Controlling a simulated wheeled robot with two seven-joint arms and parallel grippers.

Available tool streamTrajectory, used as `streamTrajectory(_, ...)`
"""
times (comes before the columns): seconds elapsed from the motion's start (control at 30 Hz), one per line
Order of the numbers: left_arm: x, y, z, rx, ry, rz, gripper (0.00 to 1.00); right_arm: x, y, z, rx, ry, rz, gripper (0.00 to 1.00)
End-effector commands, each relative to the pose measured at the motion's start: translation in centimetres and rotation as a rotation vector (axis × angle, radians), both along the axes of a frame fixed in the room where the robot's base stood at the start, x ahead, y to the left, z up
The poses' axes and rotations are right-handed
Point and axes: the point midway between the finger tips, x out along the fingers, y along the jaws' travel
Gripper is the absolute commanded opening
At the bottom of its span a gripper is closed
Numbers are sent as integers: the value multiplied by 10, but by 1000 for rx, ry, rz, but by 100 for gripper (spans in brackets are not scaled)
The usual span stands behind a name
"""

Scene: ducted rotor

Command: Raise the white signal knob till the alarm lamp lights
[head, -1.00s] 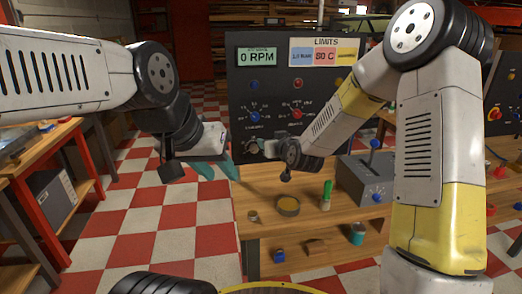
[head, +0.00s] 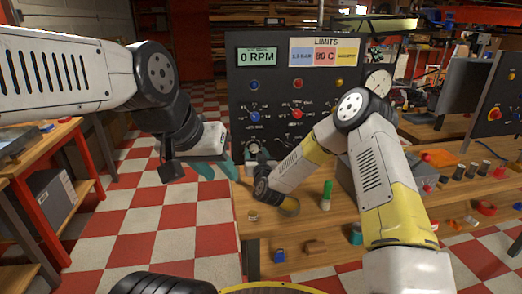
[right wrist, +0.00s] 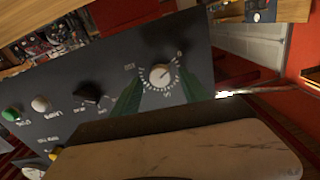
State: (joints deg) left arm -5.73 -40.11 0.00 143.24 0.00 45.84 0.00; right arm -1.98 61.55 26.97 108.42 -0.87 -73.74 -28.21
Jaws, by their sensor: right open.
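The white signal knob (head: 253,148) is at the lower left of the dark control panel (head: 242,90). In the right wrist view the knob (right wrist: 160,75) shows up close inside a ring of scale marks. My right gripper (right wrist: 161,80) is open, with one green finger on each side of the knob; contact cannot be told. In the head view its fingers are hidden by the right wrist. My left gripper (head: 217,170) is open and empty, left of the panel's lower edge. A red lamp (head: 298,84) tops the panel and looks unlit; which lamp is the alarm is unclear.
A blue knob (head: 255,116) and a red knob (head: 296,114) sit above the signal knob. A black switch (right wrist: 90,95) is near it. The display (head: 257,57) reads 0 RPM. A green-topped bottle (head: 326,195) stands on the bench below the panel.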

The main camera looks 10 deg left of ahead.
Motion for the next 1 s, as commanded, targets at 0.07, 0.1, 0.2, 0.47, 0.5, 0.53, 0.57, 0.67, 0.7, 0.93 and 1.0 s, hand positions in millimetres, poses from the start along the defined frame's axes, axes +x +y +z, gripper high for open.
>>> streamTrajectory(0.07, 0, 0, 0, 0, 0, 0, 36, 8, 2, 0, 0, -1, 0, 52)
streamTrajectory(0.1, 0, 0, 0, 0, 0, 0, 36, 11, 3, 0, 0, -1, -1, 52)
streamTrajectory(0.2, 0, 0, 0, 0, 0, 0, 36, 14, 4, 0, -1, 1, 1, 52)
streamTrajectory(0.47, 0, 0, 0, 0, 0, 0, 36, 14, 5, 0, -1, 1, 1, 46)
streamTrajectory(0.5, 0, 0, 0, 0, 0, 0, 36, 14, 5, 0, -1, 1, 1, 38)
streamTrajectory(0.53, 0, 0, 0, 0, 0, 0, 36, 14, 5, 0, -1, 1, 1, 33)
streamTrajectory(0.57, 0, 0, 0, 0, 0, 0, 36, 14, 5, 0, -1, 1, 1, 27)
streamTrajectory(0.67, 0, 0, 0, 0, 0, 0, 36, 14, 5, 0, -1, 1, 1, 7)
streamTrajectory(0.7, 0, 0, 0, 0, 0, 0, 36, 14, 5, 0, -1, 1, 1, 0)
streamTrajectory(0.93, 0, 0, 0, 0, 0, 0, 36, 14, 5, 0, 8, 4, 1, 0)
streamTrajectory(1.0, 0, 0, 0, 0, 0, 0, 36, 14, 5, 0, 21, 8, 1, 0)
